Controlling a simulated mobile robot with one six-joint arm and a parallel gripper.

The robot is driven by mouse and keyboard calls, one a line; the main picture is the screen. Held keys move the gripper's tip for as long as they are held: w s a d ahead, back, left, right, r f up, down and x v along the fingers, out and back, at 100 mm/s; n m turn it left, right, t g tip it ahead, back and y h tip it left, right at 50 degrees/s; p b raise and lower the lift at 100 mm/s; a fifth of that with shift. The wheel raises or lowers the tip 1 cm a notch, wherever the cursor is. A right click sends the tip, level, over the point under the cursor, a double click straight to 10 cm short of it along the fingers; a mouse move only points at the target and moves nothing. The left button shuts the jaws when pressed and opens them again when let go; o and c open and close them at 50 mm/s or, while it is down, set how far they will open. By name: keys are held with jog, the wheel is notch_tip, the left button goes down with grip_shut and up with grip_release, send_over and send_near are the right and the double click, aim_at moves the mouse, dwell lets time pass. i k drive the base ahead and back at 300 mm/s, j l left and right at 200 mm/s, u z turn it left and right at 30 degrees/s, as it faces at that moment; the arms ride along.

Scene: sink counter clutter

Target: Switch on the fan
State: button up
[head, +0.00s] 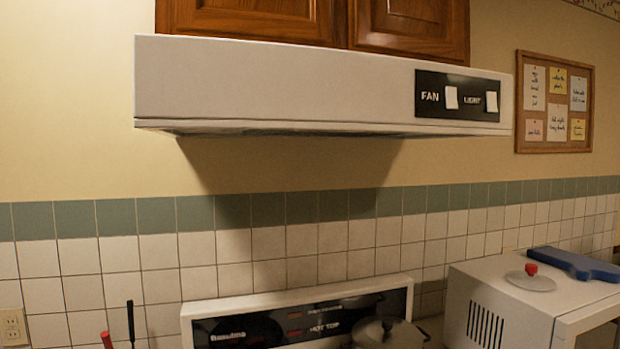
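The fan switch (451,98) is a small white rocker on a black panel (457,112) at the right end of the range hood's front. The word FAN is printed to its left. A second white rocker, the light switch (491,102), sits to its right beside the word LIGHT. The white range hood (270,85) hangs below wooden cabinets. I cannot tell from this view which way either rocker is set. My gripper is not in view.
Below the hood stands a stove with a black back panel (300,322) and a pot (388,333). A white microwave (500,310) at the right carries a lid (531,280) and a blue object (575,263). The space before the hood is clear.

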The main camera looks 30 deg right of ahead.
aim_at(451, 92)
jog(key=z, duration=1.7)
